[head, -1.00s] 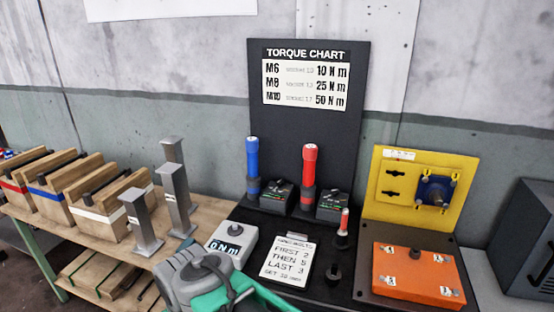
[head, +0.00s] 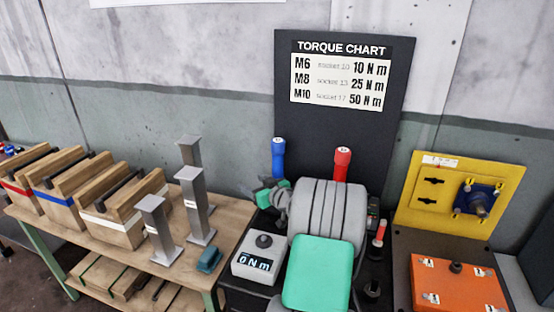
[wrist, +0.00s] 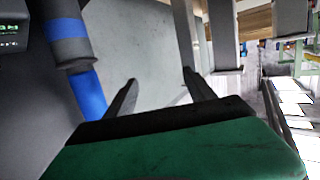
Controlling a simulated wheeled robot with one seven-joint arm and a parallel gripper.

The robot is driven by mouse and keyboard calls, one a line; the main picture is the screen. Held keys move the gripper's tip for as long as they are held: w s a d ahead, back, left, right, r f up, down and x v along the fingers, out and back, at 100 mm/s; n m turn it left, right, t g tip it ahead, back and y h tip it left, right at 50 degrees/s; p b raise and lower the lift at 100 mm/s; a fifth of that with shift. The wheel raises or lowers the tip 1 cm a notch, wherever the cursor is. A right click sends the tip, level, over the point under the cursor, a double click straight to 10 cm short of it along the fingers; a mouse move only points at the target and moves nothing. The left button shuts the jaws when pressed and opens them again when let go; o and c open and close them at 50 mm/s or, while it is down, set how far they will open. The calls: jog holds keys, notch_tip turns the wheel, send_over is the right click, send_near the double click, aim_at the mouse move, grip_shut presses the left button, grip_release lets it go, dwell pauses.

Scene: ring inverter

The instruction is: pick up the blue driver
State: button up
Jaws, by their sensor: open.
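The blue driver (head: 278,158) stands upright at the back of the black bench, below the torque chart. Its lower part is hidden behind my arm in the head view. In the wrist view the blue driver (wrist: 88,95) is on the left, with blue and dark grey bands, outside the jaws. My gripper (wrist: 162,82) is open and empty, its fingers apart to the right of the driver.
A red driver (head: 342,160) stands to the right of the blue one, partly behind my arm. A grey display box (head: 257,260) reading 0 N m is in front. Grey metal posts (head: 194,205) stand on the wooden bench at left. A yellow panel (head: 440,190) and orange box (head: 456,285) are at right.

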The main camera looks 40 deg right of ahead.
aim_at(281, 167)
jog(key=s+d+h, duration=0.1)
jog(key=s+d, duration=0.1)
jog(key=d, duration=0.1)
jog(key=s+d+m+t+h, duration=0.1)
jog(key=d, duration=0.2)
jog(key=s+d+r+m+t+h, duration=0.1)
jog(key=s+d, duration=0.1)
jog(key=d, duration=0.2)
jog(key=shift+s+d+h, duration=0.1)
jog(key=shift+s+h, duration=0.2)
jog(key=shift+h, duration=0.1)
jog(key=p+x, duration=0.3)
jog(key=x, duration=0.4)
jog(key=shift+w+d+f+p, duration=0.1)
jog(key=shift+w+f+p, duration=0.1)
jog(key=shift+p, duration=0.1)
jog(key=shift+c, duration=0.2)
grip_shut()
jog(key=shift+r, duration=0.25)
